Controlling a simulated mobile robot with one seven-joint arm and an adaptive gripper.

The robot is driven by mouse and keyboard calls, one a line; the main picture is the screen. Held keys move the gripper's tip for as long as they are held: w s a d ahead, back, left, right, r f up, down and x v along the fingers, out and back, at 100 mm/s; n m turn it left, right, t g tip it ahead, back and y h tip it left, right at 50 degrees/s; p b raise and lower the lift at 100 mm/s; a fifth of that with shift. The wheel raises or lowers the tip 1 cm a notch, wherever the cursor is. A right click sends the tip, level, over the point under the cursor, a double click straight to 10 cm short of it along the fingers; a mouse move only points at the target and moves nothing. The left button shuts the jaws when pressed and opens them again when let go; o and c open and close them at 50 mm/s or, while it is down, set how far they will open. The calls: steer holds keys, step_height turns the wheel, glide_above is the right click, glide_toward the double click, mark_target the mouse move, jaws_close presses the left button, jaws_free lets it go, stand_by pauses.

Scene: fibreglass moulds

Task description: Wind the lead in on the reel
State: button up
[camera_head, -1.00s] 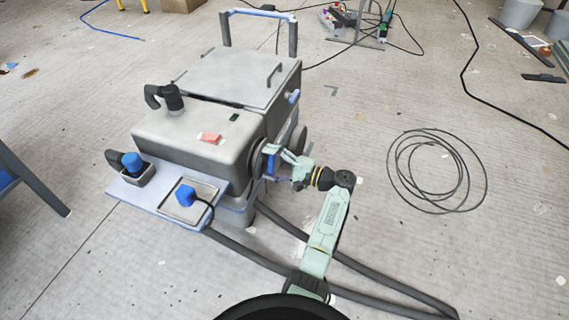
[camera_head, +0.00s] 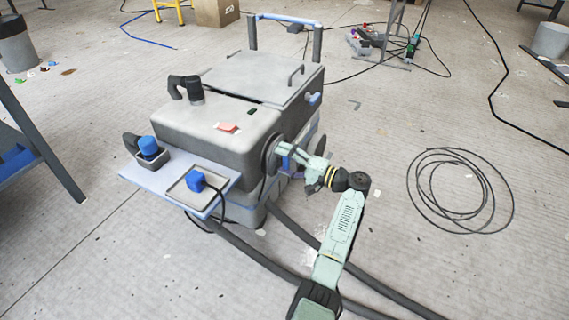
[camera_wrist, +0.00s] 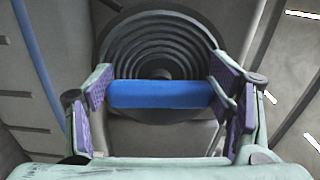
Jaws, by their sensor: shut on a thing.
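The reel (camera_wrist: 160,60) is a dark ringed disc on the side of a grey machine (camera_head: 215,130). It also shows edge-on in the head view (camera_head: 271,155). A blue handle (camera_wrist: 160,94) crosses in front of the reel in the wrist view. My gripper (camera_wrist: 160,96) is shut on this handle, with a purple-padded finger at each end. In the head view my gripper (camera_head: 293,158) is at the machine's right side. A black lead (camera_head: 222,205) hangs from the blue plug (camera_head: 195,180) on the front tray (camera_head: 205,198).
A loose coil of black cable (camera_head: 460,190) lies on the floor at the right. Dark hoses (camera_head: 290,235) run along the floor from the machine, below my arm. A blue-edged table (camera_head: 25,150) stands at the left. A frame with cables (camera_head: 385,40) stands behind.

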stand_by(0.4)
steer(key=o, duration=1.7)
steer(key=v, duration=1.2)
